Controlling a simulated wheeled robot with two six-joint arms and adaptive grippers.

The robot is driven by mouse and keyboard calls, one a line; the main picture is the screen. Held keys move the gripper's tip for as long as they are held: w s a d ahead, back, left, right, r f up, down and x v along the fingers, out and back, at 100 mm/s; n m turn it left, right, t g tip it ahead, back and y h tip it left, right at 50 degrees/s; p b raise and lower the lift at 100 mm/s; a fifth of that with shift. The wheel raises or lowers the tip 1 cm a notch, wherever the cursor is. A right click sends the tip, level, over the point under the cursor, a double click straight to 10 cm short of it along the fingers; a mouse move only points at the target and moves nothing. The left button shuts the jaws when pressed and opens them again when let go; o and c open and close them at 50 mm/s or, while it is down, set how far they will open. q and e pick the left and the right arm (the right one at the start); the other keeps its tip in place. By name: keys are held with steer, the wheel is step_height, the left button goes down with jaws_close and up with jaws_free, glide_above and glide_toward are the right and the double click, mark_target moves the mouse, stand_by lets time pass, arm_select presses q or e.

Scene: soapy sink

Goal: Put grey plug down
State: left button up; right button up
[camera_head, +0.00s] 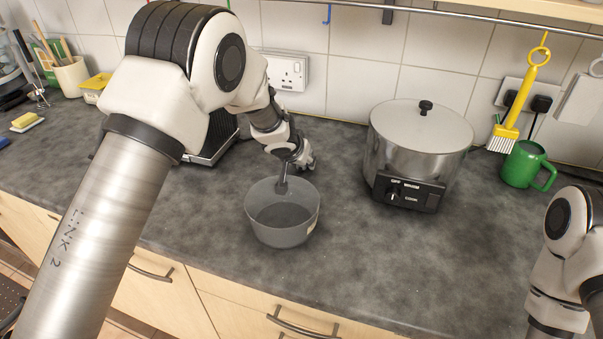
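A grey stemmed piece, which I take for the grey plug (283,187), stands upright with its lower part inside a grey round bowl (255,222). Its top meets the fingers of my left gripper (298,158), just above the bowl's back rim. The gripper looks shut on the stem, though the fingers are small and partly hidden by the wrist. I cannot tell whether the plug's lower end touches the bowl's floor. The bowl stands on the dark worktop (350,265). My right arm is at the right edge, and its gripper is out of the picture.
A steel cooker with a lid (420,140) stands right of the bowl, with a green mug (522,165) beyond it. A dark appliance (215,143) is partly hidden behind my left arm. The worktop's front middle is clear.

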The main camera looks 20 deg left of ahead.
arm_select(q)
steer(key=shift+w+a+f, duration=0.2)
steer(key=shift+w, duration=0.05)
steer(key=shift+s+d+f, duration=0.1)
steer(key=shift+s+f, duration=0.05)
steer(key=o, duration=0.9)
steer(key=shift+o, duration=1)
steer(key=shift+r+p, duration=0.4)
steer(key=shift+r, duration=0.05)
steer(key=p+v, duration=0.2)
steer(key=v, duration=0.9)
steer(key=shift+s+r, duration=0.2)
steer(key=shift+s, duration=0.1)
